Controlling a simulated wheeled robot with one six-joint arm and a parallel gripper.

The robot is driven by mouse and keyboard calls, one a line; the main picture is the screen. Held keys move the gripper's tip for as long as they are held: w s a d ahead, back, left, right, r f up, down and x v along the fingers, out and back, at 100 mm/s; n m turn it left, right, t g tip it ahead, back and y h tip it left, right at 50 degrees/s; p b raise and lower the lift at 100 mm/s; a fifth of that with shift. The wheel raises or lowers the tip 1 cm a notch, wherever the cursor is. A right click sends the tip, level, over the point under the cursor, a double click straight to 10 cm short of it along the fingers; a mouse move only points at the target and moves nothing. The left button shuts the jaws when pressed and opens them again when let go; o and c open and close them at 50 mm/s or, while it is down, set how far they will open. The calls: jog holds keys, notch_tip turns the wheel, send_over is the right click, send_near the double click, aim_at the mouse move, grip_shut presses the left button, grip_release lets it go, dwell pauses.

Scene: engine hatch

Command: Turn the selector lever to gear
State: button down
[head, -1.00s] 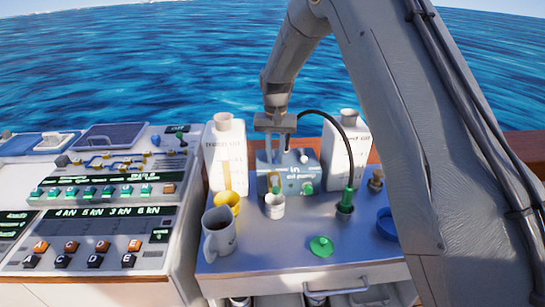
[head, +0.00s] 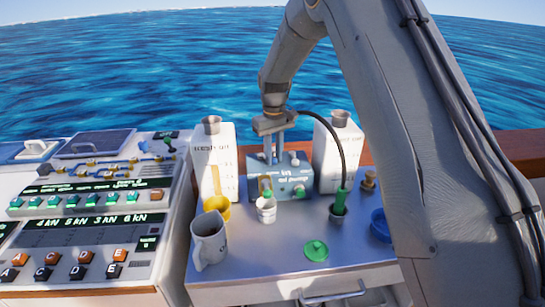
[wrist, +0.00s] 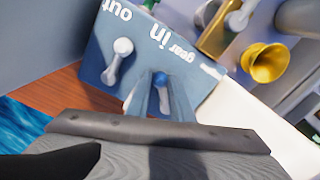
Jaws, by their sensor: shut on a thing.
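The blue-grey pump box (head: 291,182) stands at the back of the metal worktop, with labels including "in" and "oil pump". In the wrist view its top face (wrist: 95,45) shows "out", "in" and a small word that looks like "gear". My gripper (head: 274,158) comes down on it from above. In the wrist view my gripper (wrist: 162,98) is shut on the selector lever (wrist: 161,80), whose rounded end shows between the fingers below "in" and "gear". A second grey lever (wrist: 118,60) is beside it, apart from the fingers.
White canisters (head: 214,155) (head: 340,155) flank the box. A black hose arches to a green-handled piece (head: 340,202) at right.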

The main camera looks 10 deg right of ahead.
aim_at(274, 158)
dwell(0.3)
jog(key=c, duration=1.6)
grip_release()
jog(key=shift+o, duration=0.2)
jog(key=shift+r, duration=0.1)
jog(key=shift+r+b, duration=1.05)
jog(key=shift+r, duration=2.8)
jog(key=shift+d, duration=0.1)
jog(key=s+d+f+m, duration=0.1)
jog(key=s+d+f, duration=0.1)
jog(key=s, duration=0.9)
jog(key=s+d+f+m, duration=0.2)
jog(key=s+d, duration=0.2)
jog(key=s, duration=0.7)
jog(key=s+d+f+m+t, duration=0.1)
jog(key=s+d+f, duration=0.1)
jog(key=s, duration=0.9)
jog(key=shift+s+d+f+m, duration=0.15)
jog(key=shift+d+f+m, duration=0.2)
jog(key=shift+d, duration=0.55)
